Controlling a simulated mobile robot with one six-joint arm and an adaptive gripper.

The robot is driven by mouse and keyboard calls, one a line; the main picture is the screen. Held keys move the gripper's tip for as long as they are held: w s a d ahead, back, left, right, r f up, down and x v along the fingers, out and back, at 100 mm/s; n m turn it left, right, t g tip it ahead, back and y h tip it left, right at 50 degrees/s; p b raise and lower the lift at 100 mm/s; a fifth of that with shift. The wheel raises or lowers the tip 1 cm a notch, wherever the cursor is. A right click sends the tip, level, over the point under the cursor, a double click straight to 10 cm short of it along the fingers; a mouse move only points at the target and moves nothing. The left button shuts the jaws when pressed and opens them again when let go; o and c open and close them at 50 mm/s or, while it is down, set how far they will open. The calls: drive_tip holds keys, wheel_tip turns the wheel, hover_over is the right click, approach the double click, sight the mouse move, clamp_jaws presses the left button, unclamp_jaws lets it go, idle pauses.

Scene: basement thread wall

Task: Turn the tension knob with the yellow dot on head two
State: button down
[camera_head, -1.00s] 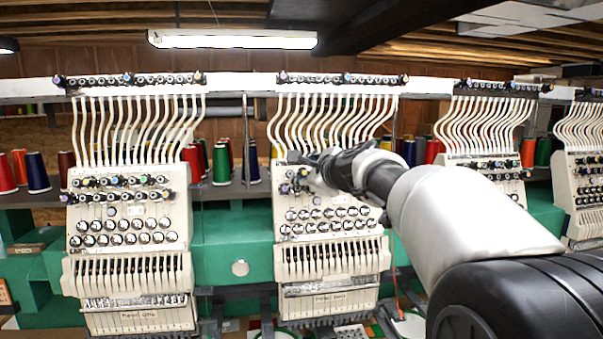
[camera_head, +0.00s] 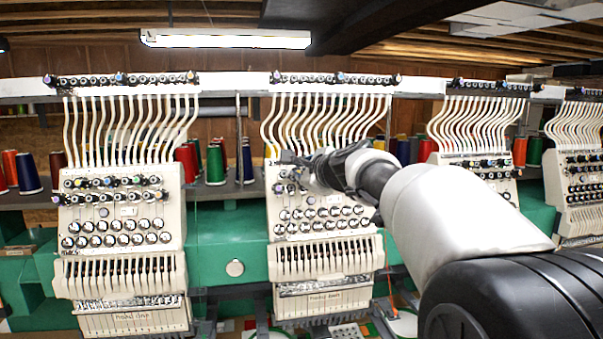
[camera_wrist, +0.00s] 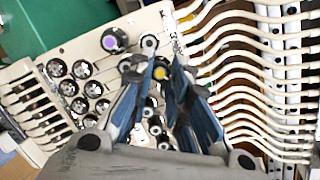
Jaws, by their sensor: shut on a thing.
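The second head from the left (camera_head: 322,249) is a cream panel with rows of knobs; I take it as head two, though its label is too blurred to read surely. My gripper (camera_head: 294,174) is at the upper part of this panel and covers several upper knobs. In the wrist view, the knob with the yellow dot (camera_wrist: 159,73) shows between the fingertips of my gripper (camera_wrist: 160,64), which is shut on it. The fingers hide the knob's sides. The dot faces the wrist camera.
A purple-capped knob (camera_wrist: 114,40) stands close to the fingers, with black-and-silver knobs (camera_wrist: 82,69) beyond. White thread tubes (camera_wrist: 240,75) run close on the right of the wrist view. Head one (camera_head: 120,245) stands to the left, other heads to the right.

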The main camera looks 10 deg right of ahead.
drive_tip(key=shift+r, duration=0.1)
drive_tip(key=n+p, duration=0.1)
drive_tip(key=n, duration=0.2)
drive_tip(key=n+g+p, duration=0.1)
drive_tip(key=n, duration=0.2)
drive_tip(key=shift+r+n+y, duration=0.2)
drive_tip(key=shift+n+y, duration=0.1)
drive_tip(key=shift+n, duration=0.1)
drive_tip(key=n+g+p, duration=0.1)
drive_tip(key=n+p, duration=0.2)
drive_tip(key=n, duration=0.2)
drive_tip(key=shift+w, duration=0.1)
drive_tip(key=n+h+p, duration=0.1)
drive_tip(key=n, duration=0.2)
drive_tip(key=n+g+h+p, duration=0.1)
drive_tip(key=n+p, duration=0.1)
drive_tip(key=n, duration=0.2)
drive_tip(key=n+h+p, duration=0.1)
drive_tip(key=n, duration=0.2)
drive_tip(key=shift+a+n+g+p, duration=0.2)
drive_tip(key=shift+n+g+p, duration=0.1)
drive_tip(key=c, duration=1.5)
unclamp_jaws()
